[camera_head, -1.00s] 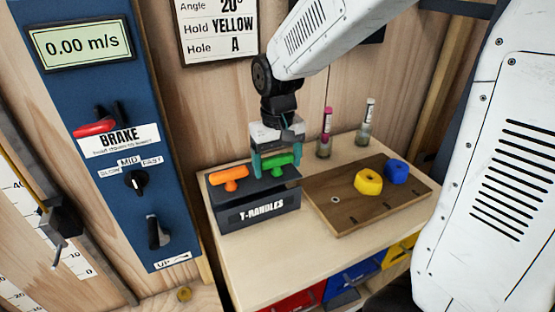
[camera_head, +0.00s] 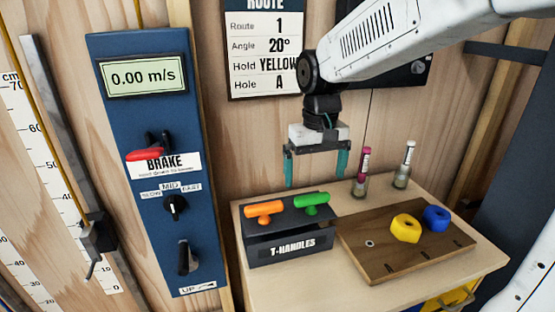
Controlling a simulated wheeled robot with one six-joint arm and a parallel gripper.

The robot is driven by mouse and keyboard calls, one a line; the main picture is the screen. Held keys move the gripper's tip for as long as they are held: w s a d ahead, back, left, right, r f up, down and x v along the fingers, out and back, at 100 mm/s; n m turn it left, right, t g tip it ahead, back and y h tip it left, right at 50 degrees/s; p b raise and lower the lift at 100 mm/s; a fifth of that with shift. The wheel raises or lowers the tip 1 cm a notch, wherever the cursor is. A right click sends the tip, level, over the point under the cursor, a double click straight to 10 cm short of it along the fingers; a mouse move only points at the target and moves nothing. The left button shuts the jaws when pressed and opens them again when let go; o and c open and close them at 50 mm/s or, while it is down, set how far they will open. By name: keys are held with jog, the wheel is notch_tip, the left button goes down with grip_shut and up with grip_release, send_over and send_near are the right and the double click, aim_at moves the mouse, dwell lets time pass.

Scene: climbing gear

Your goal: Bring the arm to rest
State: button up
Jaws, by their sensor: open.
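My gripper (camera_head: 315,174) hangs over the bench with its two teal fingers apart and nothing between them. It is above and behind the black T-handles box (camera_head: 286,248). An orange T-handle (camera_head: 264,210) and a green T-handle (camera_head: 311,202) stand in the top of that box. The fingertips are a little above the handles and look clear of them. My arm reaches in from the upper right.
A brown board (camera_head: 393,262) carries a yellow hold (camera_head: 406,228) and a blue hold (camera_head: 436,218). Two small brushes in jars, one pink (camera_head: 361,180) and one white (camera_head: 403,172), stand behind it. A blue control panel (camera_head: 128,120) is at left, a route card (camera_head: 263,62) behind.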

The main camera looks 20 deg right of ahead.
jog(key=s+d+t, duration=0.1)
jog(key=s+d, duration=0.2)
jog(key=s, duration=1.8)
jog(key=shift+s+r, duration=0.3)
jog(key=shift+r, duration=0.05)
